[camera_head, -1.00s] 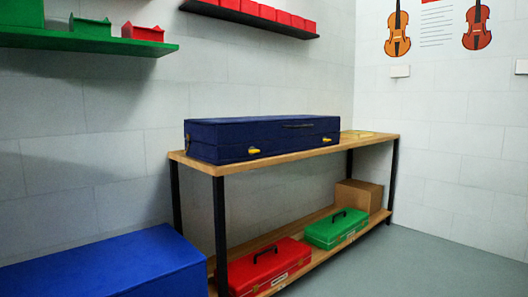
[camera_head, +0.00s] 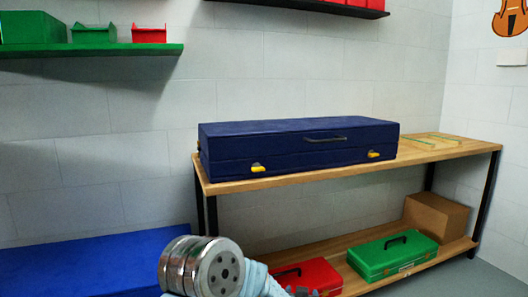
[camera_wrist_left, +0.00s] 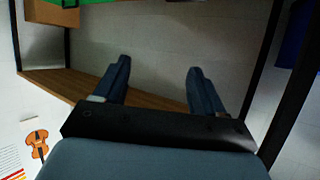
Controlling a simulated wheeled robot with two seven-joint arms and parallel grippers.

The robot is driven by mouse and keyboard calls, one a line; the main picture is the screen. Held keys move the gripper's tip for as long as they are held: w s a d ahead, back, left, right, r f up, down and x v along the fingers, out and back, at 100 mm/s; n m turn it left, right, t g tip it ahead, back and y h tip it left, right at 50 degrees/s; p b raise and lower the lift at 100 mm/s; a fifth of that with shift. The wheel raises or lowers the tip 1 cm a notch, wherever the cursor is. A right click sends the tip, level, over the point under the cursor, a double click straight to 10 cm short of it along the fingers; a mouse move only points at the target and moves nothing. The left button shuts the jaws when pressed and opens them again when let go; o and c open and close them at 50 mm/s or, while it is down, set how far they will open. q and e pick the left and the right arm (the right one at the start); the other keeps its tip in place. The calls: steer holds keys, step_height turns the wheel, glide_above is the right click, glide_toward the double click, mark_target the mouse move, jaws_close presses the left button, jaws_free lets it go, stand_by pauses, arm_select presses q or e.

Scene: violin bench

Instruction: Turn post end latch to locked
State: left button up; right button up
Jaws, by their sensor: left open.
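A long dark blue case (camera_head: 285,148) lies shut on the wooden bench top (camera_head: 440,152). Its front face carries a dark handle (camera_head: 324,138) and two yellow latches, a left latch (camera_head: 258,169) and a right latch (camera_head: 374,154). Both latches look roughly sideways, but they are too small to tell locked from unlocked. Which one is at the post end I cannot tell. My left gripper (camera_wrist_left: 158,85) is open and empty in the left wrist view, its two fingers well apart. It touches neither latch. My right gripper is not in view.
A red toolbox (camera_head: 308,276), a green toolbox (camera_head: 392,256) and a cardboard box (camera_head: 436,219) stand on the bench's lower shelf. A blue box (camera_head: 90,265) is on the left. A green wall shelf (camera_head: 90,53) hangs above left. The space before the case's front is clear.

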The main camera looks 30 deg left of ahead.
arm_select(q)
steer(key=w+a+r+n+t+y+p, duration=0.1)
steer(key=a+r+n+y+p, duration=0.15)
steer(key=r, duration=0.85)
steer(key=w+a+r+n+y+p, duration=0.1)
steer(key=w+a+r+y, duration=0.15)
steer(key=r, duration=0.85)
steer(key=n+g+y+p, duration=0.2)
steer(key=n+y, duration=0.1)
steer(key=y, duration=0.1)
glide_toward(259, 169)
steer(key=x, duration=0.8)
steer(key=shift+w+a, duration=0.2)
steer(key=shift+w, duration=0.05)
steer(key=shift+w+a, duration=0.25)
steer(key=shift+a, duration=0.05)
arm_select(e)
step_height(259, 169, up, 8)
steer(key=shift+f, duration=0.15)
arm_select(q)
steer(key=shift+c, duration=0.4)
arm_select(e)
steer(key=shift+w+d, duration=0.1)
arm_select(q)
steer(key=c, duration=1)
